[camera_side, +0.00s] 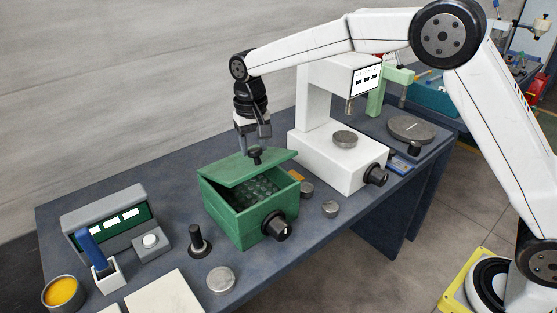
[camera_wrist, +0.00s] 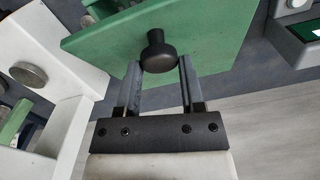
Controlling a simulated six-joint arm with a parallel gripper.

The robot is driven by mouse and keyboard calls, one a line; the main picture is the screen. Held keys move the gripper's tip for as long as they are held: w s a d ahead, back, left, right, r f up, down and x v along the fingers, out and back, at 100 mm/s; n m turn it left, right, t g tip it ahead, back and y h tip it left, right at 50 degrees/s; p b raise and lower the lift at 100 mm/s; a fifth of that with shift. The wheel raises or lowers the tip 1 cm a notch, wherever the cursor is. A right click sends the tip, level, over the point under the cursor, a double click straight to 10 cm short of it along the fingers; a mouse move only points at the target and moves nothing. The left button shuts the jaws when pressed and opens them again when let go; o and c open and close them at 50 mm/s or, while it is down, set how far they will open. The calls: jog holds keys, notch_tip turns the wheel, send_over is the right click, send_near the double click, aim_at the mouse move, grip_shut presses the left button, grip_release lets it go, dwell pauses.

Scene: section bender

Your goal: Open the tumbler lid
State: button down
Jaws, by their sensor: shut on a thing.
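The tumbler is a green box (camera_side: 240,228) with a black knob on its front, standing on the bench in the side view. Its green lid (camera_side: 238,170) is tilted partly open, with a gap at the front showing a dark textured inside. A black lid knob (camera_side: 255,154) stands on top of the lid. My gripper (camera_side: 255,146) is above the lid, with its fingers at the knob. In the wrist view, the lid (camera_wrist: 196,38) lies under the fingers. My gripper (camera_wrist: 158,66) is shut on the black knob (camera_wrist: 158,50), one finger on each side.
A white machine (camera_side: 330,165) with an overhanging head stands to the right of the box. A grey device (camera_side: 115,222), a black upright handle (camera_side: 198,242), a round metal disc (camera_side: 221,280) and a yellow-filled tin (camera_side: 62,292) are to the left and front.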

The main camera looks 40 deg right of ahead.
jog(key=w+r, duration=0.2)
jog(key=w, duration=0.1)
jog(key=shift+w+r, duration=0.15)
jog(key=shift+r, duration=0.05)
jog(key=shift+w+a+r, duration=0.1)
jog(key=shift+w+r, duration=0.3)
jog(key=shift+w, duration=0.35)
jog(key=shift+w+a+r, duration=0.1)
jog(key=shift+w+r, duration=0.3)
jog(key=shift+w, duration=0.3)
jog(key=shift+c, duration=1.1)
grip_release()
jog(key=shift+s+d, duration=0.1)
jog(key=shift+r, duration=0.1)
notch_tip(320, 180, up, 8)
send_over(247, 161)
jog(key=w, duration=0.3)
jog(key=shift+s+f, duration=0.2)
